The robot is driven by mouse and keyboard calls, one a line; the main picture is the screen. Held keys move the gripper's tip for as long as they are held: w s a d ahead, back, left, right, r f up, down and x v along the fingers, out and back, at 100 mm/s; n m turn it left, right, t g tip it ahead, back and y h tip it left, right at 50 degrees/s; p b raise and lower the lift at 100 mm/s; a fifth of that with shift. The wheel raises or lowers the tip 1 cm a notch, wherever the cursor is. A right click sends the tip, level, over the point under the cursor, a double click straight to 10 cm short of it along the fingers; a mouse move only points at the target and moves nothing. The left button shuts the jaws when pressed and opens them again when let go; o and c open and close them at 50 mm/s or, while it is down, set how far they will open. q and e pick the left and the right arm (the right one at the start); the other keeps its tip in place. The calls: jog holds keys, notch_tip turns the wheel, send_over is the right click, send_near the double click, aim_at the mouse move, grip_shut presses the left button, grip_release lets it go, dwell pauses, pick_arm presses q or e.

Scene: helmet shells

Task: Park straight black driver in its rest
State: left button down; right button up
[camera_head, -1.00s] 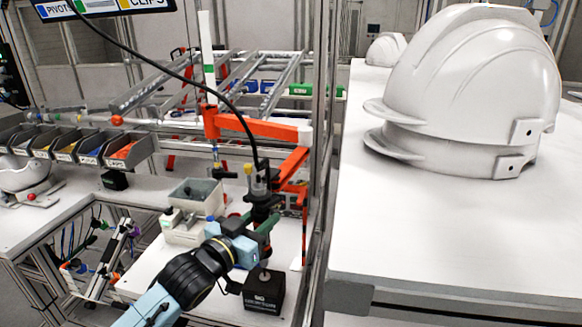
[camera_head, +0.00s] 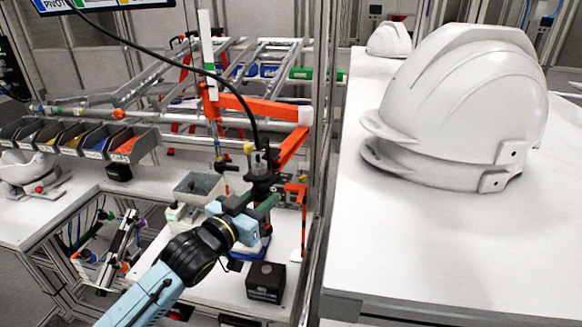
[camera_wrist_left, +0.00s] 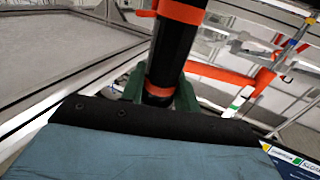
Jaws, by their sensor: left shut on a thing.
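The straight black driver (camera_head: 262,186) stands roughly upright at the end of a black cable, below the orange arm (camera_head: 262,107). My left gripper (camera_head: 262,207) is shut on it near its lower part. In the left wrist view, the driver (camera_wrist_left: 176,50) is a black cylinder with orange bands between the green fingers (camera_wrist_left: 160,92). The driver's lower tip is hidden behind my gripper. I cannot tell for certain which part is its rest. My right gripper is out of view.
A black box (camera_head: 265,282) stands at the bench's front right. A grey bin (camera_head: 198,187) is left of the driver. Several parts bins (camera_head: 95,140) line the back left. White helmet shells (camera_head: 455,110) are stacked on the right table (camera_head: 430,245). A post (camera_head: 322,130) stands between them.

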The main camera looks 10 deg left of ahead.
aim_at(252, 180)
pick_arm(q)
jog(key=shift+r, duration=3)
jog(key=w, duration=0.5)
jog(key=shift+a, duration=0.25)
jog(key=shift+d, duration=0.1)
jog(key=w+d, duration=0.4)
jog(key=d, duration=0.1)
jog(key=shift+a, duration=0.15)
jog(key=c, duration=1)
grip_release()
